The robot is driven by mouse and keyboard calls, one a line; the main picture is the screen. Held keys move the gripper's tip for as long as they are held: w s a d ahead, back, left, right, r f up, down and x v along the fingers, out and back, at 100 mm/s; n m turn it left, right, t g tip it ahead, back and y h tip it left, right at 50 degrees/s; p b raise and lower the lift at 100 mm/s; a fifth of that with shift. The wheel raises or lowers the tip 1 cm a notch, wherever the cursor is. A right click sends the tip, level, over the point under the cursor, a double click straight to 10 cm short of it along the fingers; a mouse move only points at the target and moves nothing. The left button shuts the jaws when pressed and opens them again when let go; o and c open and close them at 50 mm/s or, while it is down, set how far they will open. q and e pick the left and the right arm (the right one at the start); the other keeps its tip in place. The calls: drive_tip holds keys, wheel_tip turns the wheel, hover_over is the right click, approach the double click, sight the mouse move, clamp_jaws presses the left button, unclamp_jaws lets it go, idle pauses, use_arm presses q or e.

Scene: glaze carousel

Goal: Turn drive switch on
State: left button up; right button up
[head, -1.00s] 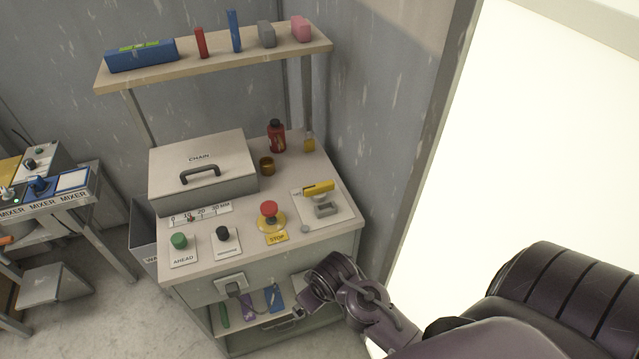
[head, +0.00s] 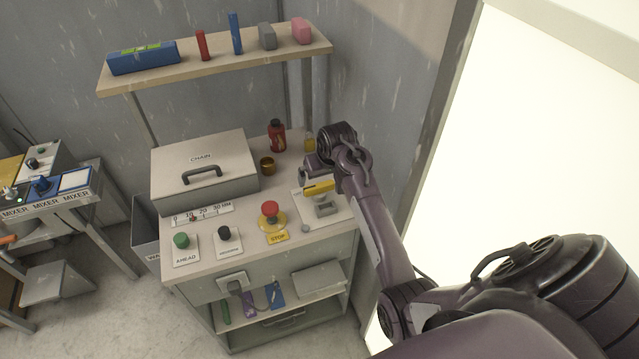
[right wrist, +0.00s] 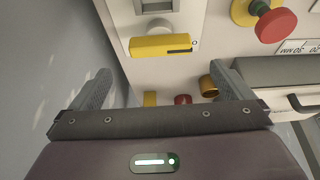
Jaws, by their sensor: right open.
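The drive switch appears to be the yellow-handled lever (head: 319,187) on a white plate (head: 340,212) at the right of the bench top. Its grey base (head: 325,206) is on the near side of the handle. In the right wrist view the yellow handle (right wrist: 160,46) lies across the plate beside an "O" mark. My right gripper (head: 313,170) is over the right side of the bench, just behind and above the handle. Its fingers (right wrist: 166,80) are wide apart and empty, and the handle is beyond them. My left gripper is out of view.
A red stop button (head: 270,210) stands left of the switch, with a black knob (head: 224,233) and green button (head: 181,240) farther left. A red bottle (head: 277,136), a brown cup (head: 267,166) and the chain box (head: 205,172) are behind. A shelf (head: 220,72) overhangs the back.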

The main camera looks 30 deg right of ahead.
sight(319, 185)
drive_tip(key=shift+p+x, duration=0.4)
drive_tip(key=shift+x, duration=3.45)
drive_tip(key=shift+w+r, duration=0.1)
drive_tip(key=shift+w, duration=0.05)
drive_tip(key=c, duration=0.8)
